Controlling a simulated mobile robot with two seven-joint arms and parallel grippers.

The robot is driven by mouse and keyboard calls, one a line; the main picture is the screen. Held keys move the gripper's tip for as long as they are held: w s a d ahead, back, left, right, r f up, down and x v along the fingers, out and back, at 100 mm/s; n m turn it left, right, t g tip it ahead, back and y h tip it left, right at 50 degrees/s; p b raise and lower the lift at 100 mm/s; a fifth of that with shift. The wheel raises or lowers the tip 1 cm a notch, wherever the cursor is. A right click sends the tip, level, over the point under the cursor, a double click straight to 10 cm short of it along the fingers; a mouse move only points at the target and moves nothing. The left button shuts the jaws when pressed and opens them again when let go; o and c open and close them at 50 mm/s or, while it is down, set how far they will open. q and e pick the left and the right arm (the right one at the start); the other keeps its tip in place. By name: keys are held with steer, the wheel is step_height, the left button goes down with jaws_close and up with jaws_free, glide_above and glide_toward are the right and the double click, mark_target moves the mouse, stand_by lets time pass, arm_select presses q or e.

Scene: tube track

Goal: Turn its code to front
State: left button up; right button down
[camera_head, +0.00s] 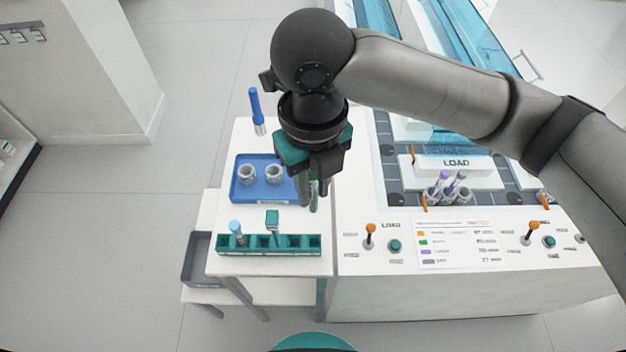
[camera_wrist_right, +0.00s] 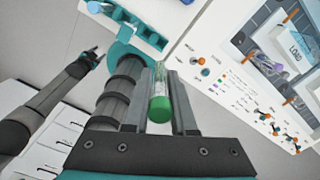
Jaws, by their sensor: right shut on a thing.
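My right gripper (camera_head: 318,188) is above the white side table in the head view, with its fingers pointing down. In the right wrist view its fingers are closed on a tube with a green cap (camera_wrist_right: 160,108). The tube lies lengthwise between the fingers, and part of its pale body shows beyond the cap. I cannot make out a code on it. In the head view the gripper mostly hides the tube; only a green sliver (camera_head: 314,200) shows. My left gripper (camera_wrist_right: 97,52) appears small in the right wrist view, too small to tell its state.
A blue tray (camera_head: 240,193) with two grey ring holders is left of the gripper. A teal rack (camera_head: 285,245) holding a light-blue-capped tube (camera_head: 236,229) is at the front edge. A blue-capped tube (camera_head: 257,105) stands behind. The machine's LOAD bay (camera_head: 455,164) is right.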

steer(key=b, duration=0.5)
glide_above(314, 235)
steer(key=s, duration=0.2)
steer(key=shift+f, duration=4.75)
steer(key=shift+w+a+f+b, duration=0.15)
steer(key=shift+f+b, duration=0.4)
steer(key=shift+f, duration=0.65)
steer(key=shift+w+d+f+b, duration=0.1)
steer(key=shift+f+b, duration=0.45)
steer(key=shift+f, duration=0.65)
steer(key=shift+f+b, duration=0.35)
steer(key=shift+f, duration=0.3)
arm_select(q)
step_height(314, 235, down, 8)
steer(key=w+a, duration=0.2)
steer(key=w, duration=0.1)
steer(key=shift+t, duration=0.4)
arm_select(e)
steer(key=shift+f, duration=0.4)
